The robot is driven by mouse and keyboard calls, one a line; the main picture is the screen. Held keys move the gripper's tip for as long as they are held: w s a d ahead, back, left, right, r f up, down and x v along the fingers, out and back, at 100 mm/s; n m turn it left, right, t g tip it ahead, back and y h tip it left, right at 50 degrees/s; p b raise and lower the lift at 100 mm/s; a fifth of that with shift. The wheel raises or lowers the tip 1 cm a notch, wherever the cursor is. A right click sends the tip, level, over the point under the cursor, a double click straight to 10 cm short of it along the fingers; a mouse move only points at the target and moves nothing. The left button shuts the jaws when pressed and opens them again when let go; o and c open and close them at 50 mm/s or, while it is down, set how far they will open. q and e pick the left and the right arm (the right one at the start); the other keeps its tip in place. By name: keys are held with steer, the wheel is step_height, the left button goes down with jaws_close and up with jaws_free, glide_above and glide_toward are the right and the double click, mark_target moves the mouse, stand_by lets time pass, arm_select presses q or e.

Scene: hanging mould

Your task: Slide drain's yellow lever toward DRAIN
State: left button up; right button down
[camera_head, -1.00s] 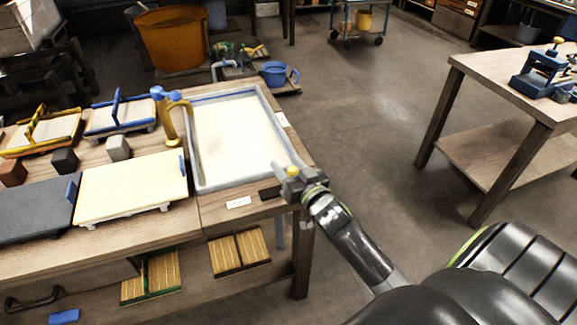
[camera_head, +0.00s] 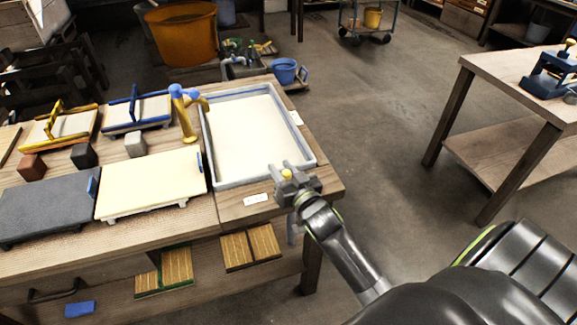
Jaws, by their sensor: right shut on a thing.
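The drain lever's yellow knob (camera_head: 286,174) shows at the front right corner of a grey-rimmed basin (camera_head: 313,160) filled with pale stuff. My right gripper (camera_head: 287,176) is around the knob and shut on it; the fingers hide the rest of the lever and its track. A small white label (camera_head: 256,199) lies on the bench just left of the gripper, and another white label (camera_head: 296,117) is at the basin's right side. The print on both is too small to read. My left gripper is out of view.
A yellow faucet with blue handles (camera_head: 186,108) stands at the basin's left. A cream board (camera_head: 150,183), a dark board (camera_head: 48,207) and small blocks lie on the bench (camera_head: 235,215) further left. Open floor is to the right, before another table (camera_head: 500,72).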

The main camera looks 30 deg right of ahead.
steer(key=c, duration=1.5)
jaws_free()
steer(key=shift+a, duration=0.1)
steer(key=o, duration=0.4)
steer(key=shift+a, duration=0.25)
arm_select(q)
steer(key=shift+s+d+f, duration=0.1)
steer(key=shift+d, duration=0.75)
arm_select(e)
steer(key=shift+d, duration=0.1)
steer(key=shift+s, duration=0.25)
arm_select(q)
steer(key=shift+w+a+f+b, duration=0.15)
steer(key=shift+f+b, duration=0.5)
steer(key=shift+b, duration=0.05)
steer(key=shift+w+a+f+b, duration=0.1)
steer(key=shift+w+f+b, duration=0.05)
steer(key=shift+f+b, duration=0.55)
arm_select(e)
steer(key=s, duration=1.6)
steer(key=shift+s+a, duration=0.3)
steer(key=shift+s, duration=0.1)
